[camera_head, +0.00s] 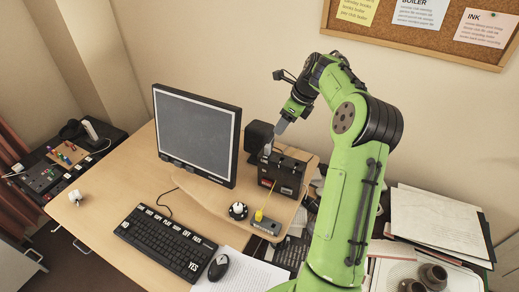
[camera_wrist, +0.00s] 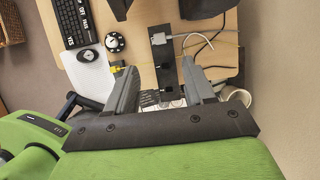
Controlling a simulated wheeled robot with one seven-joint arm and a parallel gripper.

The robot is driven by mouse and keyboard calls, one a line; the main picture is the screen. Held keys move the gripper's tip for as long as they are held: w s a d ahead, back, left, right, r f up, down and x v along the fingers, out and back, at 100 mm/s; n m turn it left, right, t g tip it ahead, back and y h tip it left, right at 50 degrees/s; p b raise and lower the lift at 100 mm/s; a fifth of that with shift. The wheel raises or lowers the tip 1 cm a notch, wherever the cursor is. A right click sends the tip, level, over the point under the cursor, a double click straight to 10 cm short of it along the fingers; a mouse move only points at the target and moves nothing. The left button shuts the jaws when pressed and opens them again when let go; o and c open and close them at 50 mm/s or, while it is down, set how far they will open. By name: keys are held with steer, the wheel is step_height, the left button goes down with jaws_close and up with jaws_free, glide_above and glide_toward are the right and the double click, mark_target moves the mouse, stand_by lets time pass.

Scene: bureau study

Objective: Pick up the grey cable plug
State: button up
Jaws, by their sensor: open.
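A grey cable plug (camera_wrist: 158,38) shows in the wrist view at the far end of a dark box with round sockets (camera_wrist: 167,75). A pale cable runs from it to the right. In the head view the black box (camera_head: 290,178) stands on the raised wooden shelf, right of the monitor; a small grey piece at its top left may be the plug, but I cannot tell. My gripper (camera_wrist: 158,66) is open, its grey fingers apart with nothing held between them. In the head view my gripper (camera_head: 281,126) hangs above the box's back left, beside the black speaker.
The monitor (camera_head: 197,135) stands left of the box and a black speaker (camera_head: 258,137) behind it. The wall is close behind.

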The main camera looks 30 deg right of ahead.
glide_toward(268, 146)
steer(key=x, duration=0.4)
steer(key=shift+w+d+f, duration=0.15)
steer(key=shift+f, duration=0.2)
steer(key=x, duration=0.5)
steer(key=shift+w+a+f+b, duration=0.15)
steer(key=shift+a+f+b, duration=0.1)
steer(key=shift+b, duration=0.05)
steer(key=shift+r, duration=0.1)
steer(key=shift+c, duration=1.1)
jaws_close()
